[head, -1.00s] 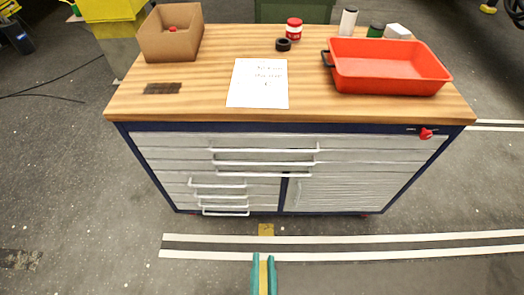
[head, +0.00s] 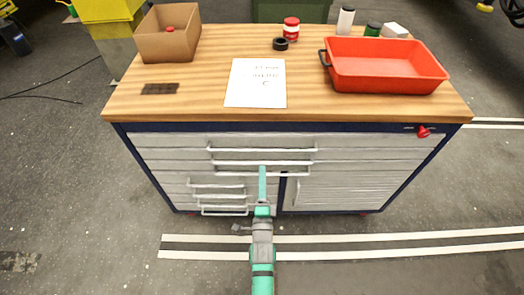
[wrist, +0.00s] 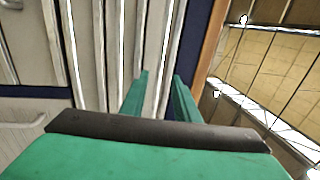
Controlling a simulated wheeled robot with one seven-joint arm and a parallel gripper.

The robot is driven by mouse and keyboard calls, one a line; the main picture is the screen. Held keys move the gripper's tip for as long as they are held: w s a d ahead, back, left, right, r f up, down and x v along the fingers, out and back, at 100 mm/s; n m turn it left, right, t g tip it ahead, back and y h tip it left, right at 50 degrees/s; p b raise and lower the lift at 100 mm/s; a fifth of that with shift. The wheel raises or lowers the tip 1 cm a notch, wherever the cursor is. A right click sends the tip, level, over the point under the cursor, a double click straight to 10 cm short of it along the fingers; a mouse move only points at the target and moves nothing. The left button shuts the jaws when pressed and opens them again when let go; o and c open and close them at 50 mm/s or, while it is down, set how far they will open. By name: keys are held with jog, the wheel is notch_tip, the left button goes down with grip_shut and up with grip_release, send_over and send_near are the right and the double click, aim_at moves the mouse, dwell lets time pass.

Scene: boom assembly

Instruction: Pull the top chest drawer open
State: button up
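The tool chest has a dark blue frame and light grey drawer fronts under a wooden top. The top drawer (head: 170,140) is shut, with a long white bar handle (head: 262,149) along its lower edge. My gripper (head: 262,170) points at the chest in the head view, its tips overlapping the lower wide handles, below the top one. In the wrist view my gripper (wrist: 161,76) shows two green fingers apart with a gap between them. Drawer fronts and bar handles run upright there, beyond the fingers. I cannot tell whether the fingers touch a handle.
On the wooden top (head: 200,100) are a cardboard box (head: 168,45), a paper sheet (head: 255,85), a red tray (head: 388,75) and small containers. A red knob (head: 423,132) sits at the chest's right front. The striped floor before the chest is clear.

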aim_at(262, 150)
jog(key=w, duration=0.3)
jog(key=w+r, duration=0.1)
jog(key=w, duration=0.2)
jog(key=w+r, duration=0.1)
jog(key=w, duration=0.3)
jog(key=shift+d, duration=0.15)
grip_shut()
